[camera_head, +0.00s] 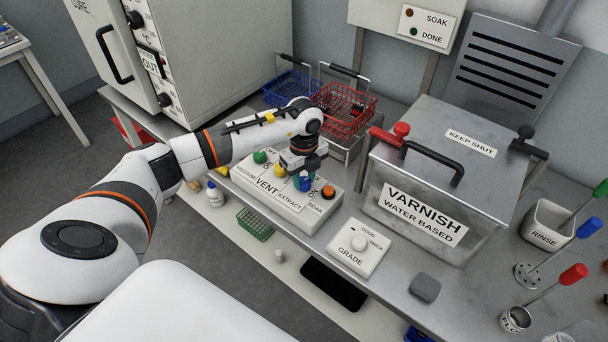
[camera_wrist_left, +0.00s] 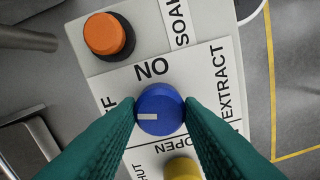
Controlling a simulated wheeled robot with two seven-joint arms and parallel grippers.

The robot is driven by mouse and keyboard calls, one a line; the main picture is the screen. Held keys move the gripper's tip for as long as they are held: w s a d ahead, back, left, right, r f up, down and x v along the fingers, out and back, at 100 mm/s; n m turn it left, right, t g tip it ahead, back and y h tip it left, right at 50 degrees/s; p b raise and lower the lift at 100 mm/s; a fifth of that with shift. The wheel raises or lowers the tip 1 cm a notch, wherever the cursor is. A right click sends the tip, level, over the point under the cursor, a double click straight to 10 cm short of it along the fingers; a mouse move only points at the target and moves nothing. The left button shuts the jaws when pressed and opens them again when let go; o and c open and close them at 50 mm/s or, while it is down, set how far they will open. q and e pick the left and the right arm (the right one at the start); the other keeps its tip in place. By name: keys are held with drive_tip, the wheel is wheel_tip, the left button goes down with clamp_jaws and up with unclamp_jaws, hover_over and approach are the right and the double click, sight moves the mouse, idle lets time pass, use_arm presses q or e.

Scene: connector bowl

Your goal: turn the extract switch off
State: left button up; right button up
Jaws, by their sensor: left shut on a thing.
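The extract switch is a blue round knob (camera_head: 303,184) on the white control box (camera_head: 262,200) in the head view. In the left wrist view the blue knob (camera_wrist_left: 160,103) sits at the middle, beside the EXTRACT label. Its white pointer mark lies at the left side, towards a partly hidden label ending in FF; the ON label is above it. My left gripper (camera_head: 304,166) is over the box, and its green fingers (camera_wrist_left: 161,113) are shut on the knob, one on each side. My right gripper is not in view.
An orange SOAK button (camera_wrist_left: 105,33) and a yellow knob (camera_wrist_left: 182,168) flank the blue knob. A green knob (camera_head: 260,157) is further left on the box. The GRADE dial panel (camera_head: 357,248) and the metal varnish tank (camera_head: 425,190) stand to the right.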

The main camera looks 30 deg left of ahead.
sight(304, 181)
use_arm(q)
drive_tip(key=shift+r+n, duration=0.1)
drive_tip(key=shift+n, duration=1.5)
drive_tip(key=shift+p, duration=0.3)
drive_tip(key=o, duration=1)
drive_tip(key=shift+c, duration=0.2)
wheel_tip(304, 181, up, 12)
drive_tip(key=b, duration=0.3)
drive_tip(key=shift+s, duration=0.1)
